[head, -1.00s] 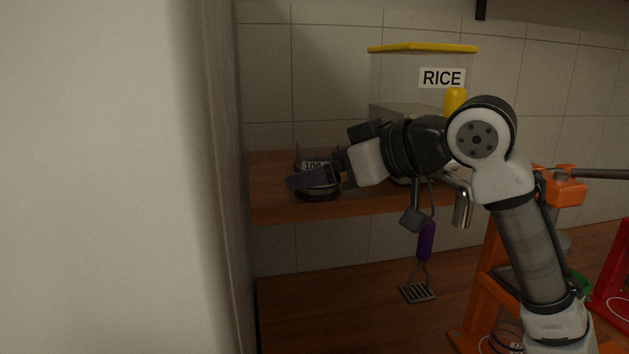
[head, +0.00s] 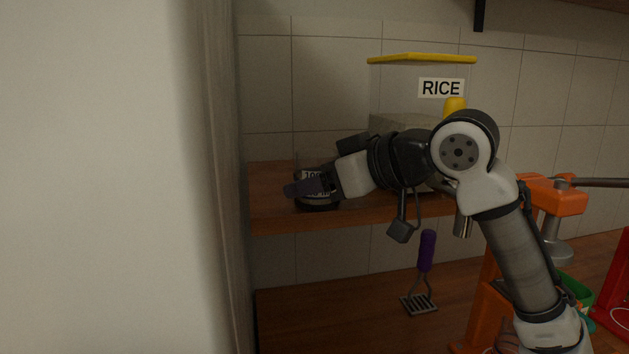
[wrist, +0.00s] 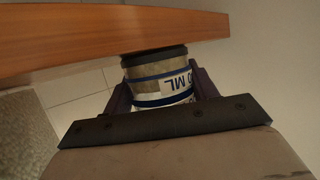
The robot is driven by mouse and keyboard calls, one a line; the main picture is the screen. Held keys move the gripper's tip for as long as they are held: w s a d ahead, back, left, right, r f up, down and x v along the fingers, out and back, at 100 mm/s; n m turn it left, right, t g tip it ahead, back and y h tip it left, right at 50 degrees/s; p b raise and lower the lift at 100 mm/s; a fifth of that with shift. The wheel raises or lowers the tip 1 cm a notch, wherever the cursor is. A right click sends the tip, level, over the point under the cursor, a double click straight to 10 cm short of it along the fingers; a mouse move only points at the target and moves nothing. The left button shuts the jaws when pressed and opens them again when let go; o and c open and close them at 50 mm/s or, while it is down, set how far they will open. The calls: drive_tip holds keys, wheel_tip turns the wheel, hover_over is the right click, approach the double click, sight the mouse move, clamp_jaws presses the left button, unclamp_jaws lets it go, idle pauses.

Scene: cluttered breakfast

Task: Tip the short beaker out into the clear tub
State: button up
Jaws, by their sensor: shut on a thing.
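The short beaker (head: 312,175) is clear, with a dark base and a white label with dark lettering. It stands upright on the wooden shelf, near its front edge at the left. My gripper (head: 310,187) reaches in from the right and is shut on the beaker at label height. In the wrist view the beaker (wrist: 160,82) sits between both dark fingers, its blue bands and "ML" lettering showing, its dark base against the shelf. Its contents cannot be made out clearly. I cannot identify the clear tub in either view.
The wooden shelf (head: 270,210) also carries a clear rice container (head: 395,90) with a yellow lid, behind my arm. A pale wall (head: 110,180) stands close on the left. A purple-handled utensil (head: 426,255) hangs below. An orange stand (head: 550,197) is at the right.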

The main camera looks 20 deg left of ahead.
sight(302, 152)
drive_tip(key=c, duration=0.7)
drive_tip(key=shift+r+p, duration=2.35)
drive_tip(key=shift+r, duration=0.2)
drive_tip(key=o, duration=0.8)
drive_tip(key=c, duration=0.6)
drive_tip(key=shift+f, duration=0.1)
